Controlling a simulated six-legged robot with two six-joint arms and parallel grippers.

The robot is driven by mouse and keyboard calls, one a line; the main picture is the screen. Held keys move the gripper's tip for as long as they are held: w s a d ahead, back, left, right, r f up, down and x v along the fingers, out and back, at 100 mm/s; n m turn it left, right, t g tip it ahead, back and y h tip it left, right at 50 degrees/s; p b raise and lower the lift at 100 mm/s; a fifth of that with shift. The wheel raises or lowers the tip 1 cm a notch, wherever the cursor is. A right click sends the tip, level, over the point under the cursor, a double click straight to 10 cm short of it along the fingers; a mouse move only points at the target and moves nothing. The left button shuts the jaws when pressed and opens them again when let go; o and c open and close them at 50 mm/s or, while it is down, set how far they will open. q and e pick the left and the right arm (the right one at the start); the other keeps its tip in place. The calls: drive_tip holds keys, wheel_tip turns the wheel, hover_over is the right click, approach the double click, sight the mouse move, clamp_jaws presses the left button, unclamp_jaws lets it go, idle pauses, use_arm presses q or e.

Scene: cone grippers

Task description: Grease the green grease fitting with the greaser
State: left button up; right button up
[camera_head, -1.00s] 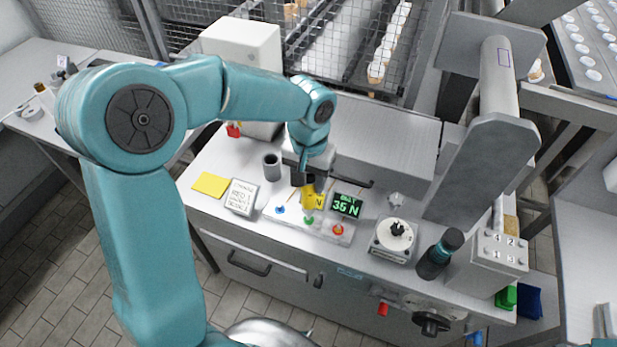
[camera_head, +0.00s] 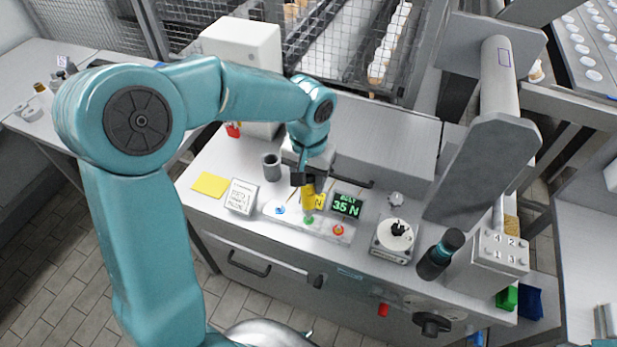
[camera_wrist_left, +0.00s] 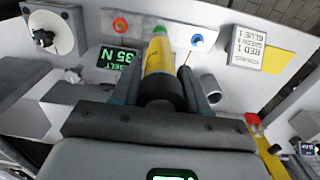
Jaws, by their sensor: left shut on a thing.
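My left gripper (camera_head: 304,180) is shut on the yellow greaser (camera_head: 308,197) and holds it almost upright, nose down, above the pale fitting plate (camera_head: 268,213). The green grease fitting (camera_head: 308,220) is right under the greaser's nose; I cannot tell whether they touch. In the left wrist view the greaser (camera_wrist_left: 158,57) sits between the fingers (camera_wrist_left: 160,90), with the green fitting (camera_wrist_left: 159,29) just at its tip. The blue fitting (camera_head: 280,210) is on the left and the red-orange fitting (camera_head: 338,230) on the right. My right gripper is not in view.
Behind the fittings stands a dark display (camera_head: 346,205) reading "BELT 35 N". A white lettered card (camera_head: 241,196), a yellow note (camera_head: 209,185) and a grey cup (camera_head: 271,166) are left. A dial device (camera_head: 394,237) and a dark teal cylinder (camera_head: 440,254) are right.

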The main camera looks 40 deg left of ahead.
use_arm(q)
drive_tip(key=shift+f+b, duration=0.8)
drive_tip(key=shift+f, duration=0.15)
drive_tip(key=shift+r, duration=0.35)
idle(0.5)
drive_tip(key=shift+f, duration=0.4)
idle(2.1)
drive_tip(key=shift+r, duration=0.45)
idle(0.7)
